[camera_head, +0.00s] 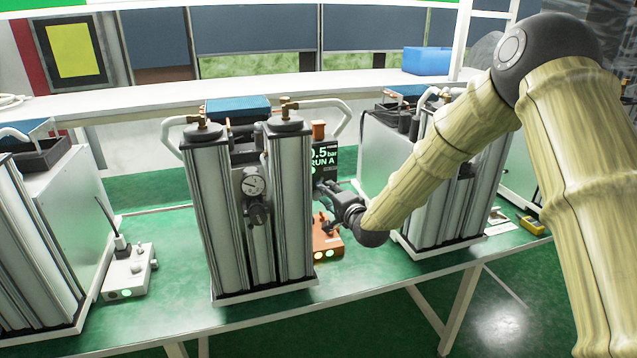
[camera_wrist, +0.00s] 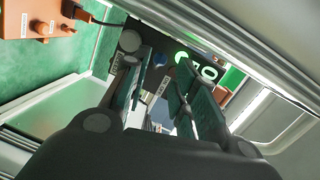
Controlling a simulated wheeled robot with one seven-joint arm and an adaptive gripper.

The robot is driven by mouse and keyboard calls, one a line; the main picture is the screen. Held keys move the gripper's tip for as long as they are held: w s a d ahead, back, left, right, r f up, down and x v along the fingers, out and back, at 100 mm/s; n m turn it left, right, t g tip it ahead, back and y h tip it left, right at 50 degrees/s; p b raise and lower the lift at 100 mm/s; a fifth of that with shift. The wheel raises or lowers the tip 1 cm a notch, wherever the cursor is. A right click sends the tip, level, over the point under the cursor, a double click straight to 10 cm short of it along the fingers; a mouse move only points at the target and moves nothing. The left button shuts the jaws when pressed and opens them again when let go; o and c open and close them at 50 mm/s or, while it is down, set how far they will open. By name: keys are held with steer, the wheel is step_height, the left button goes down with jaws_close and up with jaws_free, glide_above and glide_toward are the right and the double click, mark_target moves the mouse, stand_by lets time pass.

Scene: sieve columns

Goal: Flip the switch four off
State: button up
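I cannot make out which control is switch four; the fingers hide part of the panel.
An orange box (camera_head: 326,243) with lit buttons stands below my gripper; it also shows in the wrist view (camera_wrist: 38,18). More column units stand at right (camera_head: 437,200) and left (camera_head: 45,235). A grey box (camera_head: 128,272) sits on the green table (camera_head: 180,325).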

mark_target(321, 182)
steer(key=shift+p+x, duration=1.3)
steer(key=shift+x, duration=2.3)
jaws_close()
